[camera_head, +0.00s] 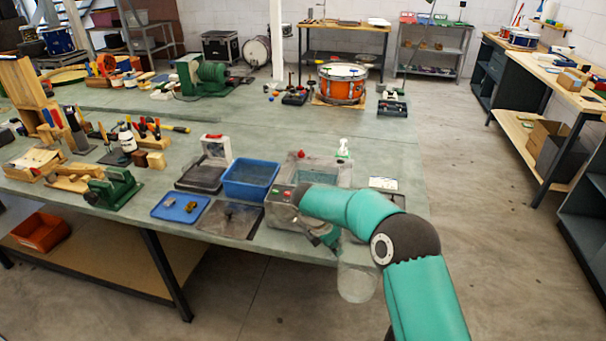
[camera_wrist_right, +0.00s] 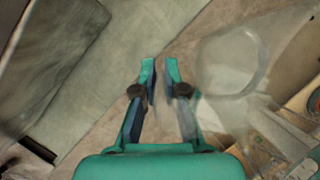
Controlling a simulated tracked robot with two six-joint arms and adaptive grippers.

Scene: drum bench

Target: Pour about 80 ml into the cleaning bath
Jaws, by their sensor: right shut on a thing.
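The cleaning bath (camera_head: 284,212) is a grey box with an open basin and small red and green buttons, near the bench's right end. My right gripper (camera_head: 328,238) is low at the bath's front, partly hidden by my arm. It is shut on a clear, see-through jug (camera_head: 357,284), which hangs at the bench edge, over the floor in the picture. In the right wrist view the fingers (camera_wrist_right: 161,78) are close together, with the jug (camera_wrist_right: 232,70) just right of them. I cannot tell the jug's liquid level or exact tilt. My left gripper is not in view.
A blue bin (camera_head: 250,178) stands left of the bath, with a blue tray (camera_head: 181,208) and a dark flat plate (camera_head: 230,220) in front. A white pump bottle (camera_head: 343,149) stands behind the bath. The floor right of the bench is clear.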

